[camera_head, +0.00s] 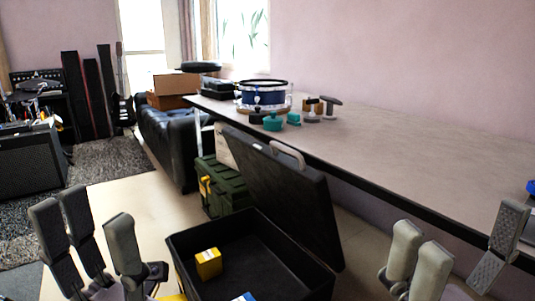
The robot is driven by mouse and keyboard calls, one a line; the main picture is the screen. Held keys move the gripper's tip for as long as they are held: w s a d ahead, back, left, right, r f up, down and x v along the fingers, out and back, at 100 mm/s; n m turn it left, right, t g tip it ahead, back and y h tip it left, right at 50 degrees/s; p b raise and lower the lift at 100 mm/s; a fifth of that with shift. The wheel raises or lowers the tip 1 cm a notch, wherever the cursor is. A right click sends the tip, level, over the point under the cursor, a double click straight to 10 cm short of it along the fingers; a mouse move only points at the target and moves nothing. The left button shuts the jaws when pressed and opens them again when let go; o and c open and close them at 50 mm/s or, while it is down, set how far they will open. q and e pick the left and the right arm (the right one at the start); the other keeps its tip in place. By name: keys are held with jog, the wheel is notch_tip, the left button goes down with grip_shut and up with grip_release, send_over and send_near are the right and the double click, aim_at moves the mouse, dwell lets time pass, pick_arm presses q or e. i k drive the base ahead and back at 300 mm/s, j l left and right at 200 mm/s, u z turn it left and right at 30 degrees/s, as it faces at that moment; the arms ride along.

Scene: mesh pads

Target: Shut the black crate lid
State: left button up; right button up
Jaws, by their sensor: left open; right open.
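The black crate (185,261) stands open in the lower middle of the head view. Its black lid (290,190) is raised and leans back toward the table, with a pale handle (287,152) at its top edge. A yellow box (208,264) lies inside the crate, and part of a blue item (245,297) shows at the bottom edge. My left gripper (98,240) is open and empty to the left of the crate. My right gripper (455,258) is open and empty to the right of the crate, apart from the lid.
A long table (400,160) runs behind the lid, with a blue drum (264,95) and small teal items on it. A green case (222,188) stands on the floor behind the crate. A black sofa (170,140) is farther back.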

aim_at(293, 193)
jog(key=i+j+z, duration=0.2)
jog(key=z, duration=0.2)
jog(key=i+j+z, duration=0.2)
jog(key=j+z, duration=0.15)
jog(key=i+j+z, duration=0.1)
jog(key=j+z, duration=0.3)
